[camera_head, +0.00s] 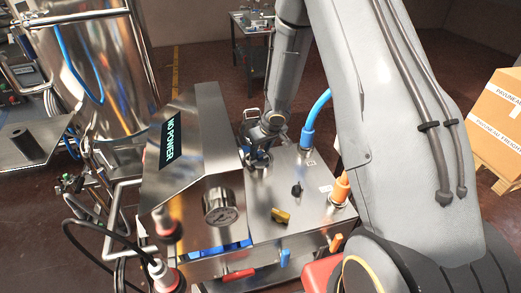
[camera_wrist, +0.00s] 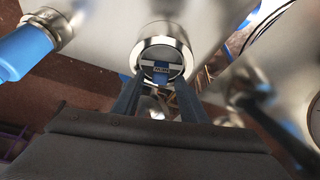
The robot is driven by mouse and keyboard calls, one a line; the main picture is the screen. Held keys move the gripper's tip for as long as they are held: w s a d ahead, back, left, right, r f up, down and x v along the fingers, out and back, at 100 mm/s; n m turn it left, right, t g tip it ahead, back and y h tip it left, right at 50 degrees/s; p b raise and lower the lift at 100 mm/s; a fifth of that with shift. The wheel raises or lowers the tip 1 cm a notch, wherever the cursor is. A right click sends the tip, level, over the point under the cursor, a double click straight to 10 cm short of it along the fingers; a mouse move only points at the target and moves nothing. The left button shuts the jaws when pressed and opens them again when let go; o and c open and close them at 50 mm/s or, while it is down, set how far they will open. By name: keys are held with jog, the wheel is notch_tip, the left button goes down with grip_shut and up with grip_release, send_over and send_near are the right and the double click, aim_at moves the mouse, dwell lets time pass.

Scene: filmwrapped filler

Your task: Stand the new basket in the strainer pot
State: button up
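The strainer pot (camera_wrist: 181,35) shows in the wrist view as a round steel collar with an open mouth. A round grey part with a small lettered plate and blue patches (camera_wrist: 161,69) sits within the mouth; it may be the new basket, and its lettering is too small to read surely. My gripper (camera_wrist: 159,82) has its two dark fingers apart at the near rim, one on each side of this part. Whether they press on it I cannot tell. In the head view my gripper (camera_head: 257,158) is low over the machine top and hides most of the pot.
A wire handle (camera_head: 250,114) is behind.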

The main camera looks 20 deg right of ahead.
jog(key=p+v, duration=0.4)
jog(key=v, duration=0.3)
jog(key=shift+r, duration=0.4)
jog(key=shift+s, duration=0.15)
notch_tip(320, 180, up, 4)
jog(key=h+b, duration=0.1)
send_over(265, 165)
jog(key=s+d, duration=0.2)
jog(key=s+d+r+m+h+b, duration=0.1)
jog(key=s+r+m+h+b, duration=0.1)
jog(key=s+r, duration=0.4)
jog(key=s+a+r+m+g+y+b, duration=0.1)
jog(key=s+a+g+b, duration=0.1)
jog(key=s, duration=1.4)
jog(key=shift+a+g+y, duration=0.4)
jog(key=shift+a+g, duration=0.1)
jog(key=shift+a, duration=0.6)
jog(key=shift+w, duration=0.1)
